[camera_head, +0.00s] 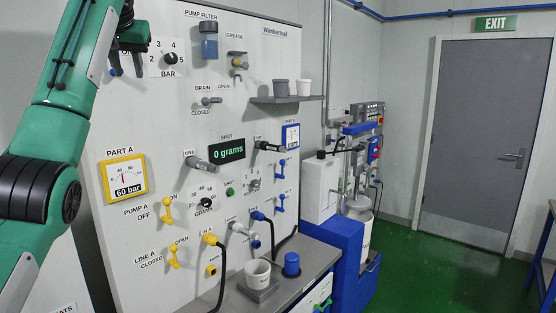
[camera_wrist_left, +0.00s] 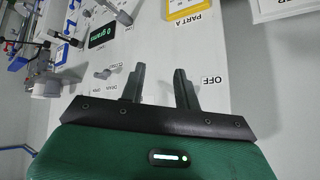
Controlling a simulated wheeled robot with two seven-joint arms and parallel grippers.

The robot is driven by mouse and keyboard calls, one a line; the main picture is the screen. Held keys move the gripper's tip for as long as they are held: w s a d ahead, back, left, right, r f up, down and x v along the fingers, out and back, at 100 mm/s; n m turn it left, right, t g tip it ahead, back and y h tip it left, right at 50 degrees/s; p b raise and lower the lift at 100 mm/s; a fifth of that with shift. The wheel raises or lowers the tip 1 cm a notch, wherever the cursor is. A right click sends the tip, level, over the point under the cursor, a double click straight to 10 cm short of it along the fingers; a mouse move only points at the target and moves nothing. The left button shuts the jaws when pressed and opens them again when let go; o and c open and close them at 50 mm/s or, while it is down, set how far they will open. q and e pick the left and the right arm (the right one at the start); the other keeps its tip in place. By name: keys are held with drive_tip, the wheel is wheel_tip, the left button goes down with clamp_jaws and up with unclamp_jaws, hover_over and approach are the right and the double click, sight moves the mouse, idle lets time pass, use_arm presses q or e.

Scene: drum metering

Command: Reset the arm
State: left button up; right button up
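My left arm comes in from the left of the head view, raised in front of the white panel (camera_head: 230,110). My left gripper (camera_head: 126,70) is at the panel's upper left, beside the BAR knob (camera_head: 170,59). In the left wrist view my left gripper (camera_wrist_left: 159,80) has its two dark fingers apart, with nothing between them but the panel surface behind. I cannot tell from these views whether it touches the panel. My right gripper is not in view.
The panel bears a yellow PART A gauge (camera_head: 125,178), a "0 grams" display (camera_head: 227,153), yellow valve handles (camera_head: 168,211) and a pump filter (camera_head: 209,42). A shelf (camera_head: 288,99) holds two cups. A white cup (camera_head: 258,272) stands on the bench below. Green floor is clear toward the door (camera_head: 484,130).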

use_arm(q)
drive_tip(key=w+d+f+m, duration=0.1)
drive_tip(key=w+f, duration=0.2)
drive_tip(key=f, duration=0.4)
drive_tip(key=w+d+f, duration=0.1)
drive_tip(key=w+f, duration=0.2)
drive_tip(key=f, duration=0.4)
drive_tip(key=s+d+f+m+g, duration=0.1)
drive_tip(key=s+d+f, duration=0.1)
drive_tip(key=f, duration=1.1)
drive_tip(key=s+d+f+h, duration=0.1)
drive_tip(key=s+d+f, duration=0.1)
drive_tip(key=f, duration=1.1)
drive_tip(key=s+d+f+m+g, duration=0.1)
drive_tip(key=s+d+f, duration=0.1)
drive_tip(key=f, duration=1.1)
drive_tip(key=s+d+f+g+h, duration=0.1)
drive_tip(key=s+d+f, duration=0.1)
drive_tip(key=s+f, duration=1.8)
drive_tip(key=s+f+g+h, duration=0.1)
drive_tip(key=s+f, duration=0.1)
drive_tip(key=s, duration=2.4)
wheel_tip(320, 180, down, 31)
drive_tip(key=s+m+g, duration=0.1)
drive_tip(key=g, duration=0.1)
drive_tip(key=s+a+f+g, duration=0.1)
drive_tip(key=s+a+f, duration=0.2)
drive_tip(key=s+f, duration=1.6)
drive_tip(key=shift+a+f, duration=0.15)
drive_tip(key=shift+f, duration=0.35)
